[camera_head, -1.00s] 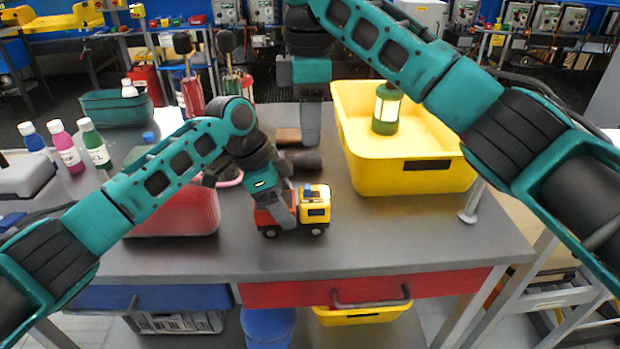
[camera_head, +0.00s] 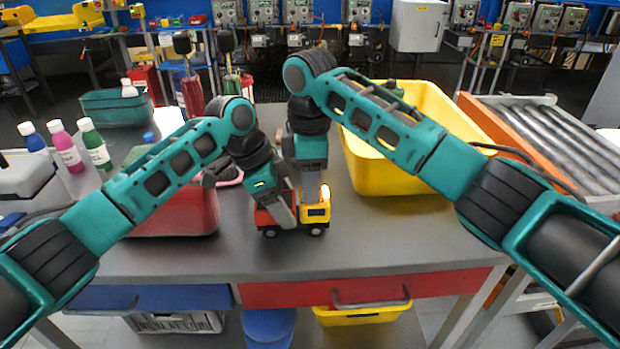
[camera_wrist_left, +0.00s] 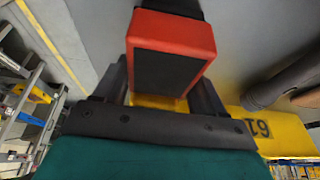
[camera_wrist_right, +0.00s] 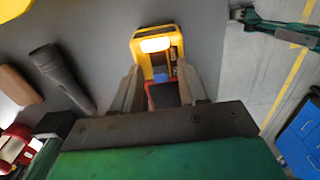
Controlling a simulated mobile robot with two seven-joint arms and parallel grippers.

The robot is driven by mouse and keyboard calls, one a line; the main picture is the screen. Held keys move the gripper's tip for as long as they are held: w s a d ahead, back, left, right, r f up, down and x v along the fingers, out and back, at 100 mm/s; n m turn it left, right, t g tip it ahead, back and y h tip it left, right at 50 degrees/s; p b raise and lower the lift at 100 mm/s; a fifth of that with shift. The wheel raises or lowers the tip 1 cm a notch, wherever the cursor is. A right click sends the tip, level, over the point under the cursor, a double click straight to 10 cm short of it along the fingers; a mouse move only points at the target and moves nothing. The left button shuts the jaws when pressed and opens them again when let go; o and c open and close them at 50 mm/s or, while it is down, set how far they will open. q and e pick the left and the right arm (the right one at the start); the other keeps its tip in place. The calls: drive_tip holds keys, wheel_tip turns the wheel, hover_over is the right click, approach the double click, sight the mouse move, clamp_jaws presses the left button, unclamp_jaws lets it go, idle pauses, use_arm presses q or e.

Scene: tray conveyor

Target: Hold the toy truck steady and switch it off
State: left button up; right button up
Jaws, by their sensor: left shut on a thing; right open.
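The toy truck (camera_head: 317,213) stands upright on the grey table, with a yellow cab and a red rear body. My left gripper (camera_head: 285,214) is shut on its red rear part, which shows between the fingers in the left wrist view (camera_wrist_left: 172,65). My right gripper (camera_head: 318,186) is open and points down just above the cab, its fingers apart from the truck as far as I can tell. In the right wrist view the cab (camera_wrist_right: 140,48) lies beyond the open fingers, with a bright glowing strip and a small blue part (camera_wrist_right: 160,77) behind it.
A yellow bin (camera_head: 385,175) stands right of the truck and a red bin (camera_head: 190,212) left of it. A dark flashlight-shaped object (camera_wrist_right: 62,78) and a brown block (camera_wrist_right: 18,85) lie near my right gripper. The table front is clear.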

drive_tip(key=shift+c, duration=0.2)
clamp_jaws()
idle(0.3)
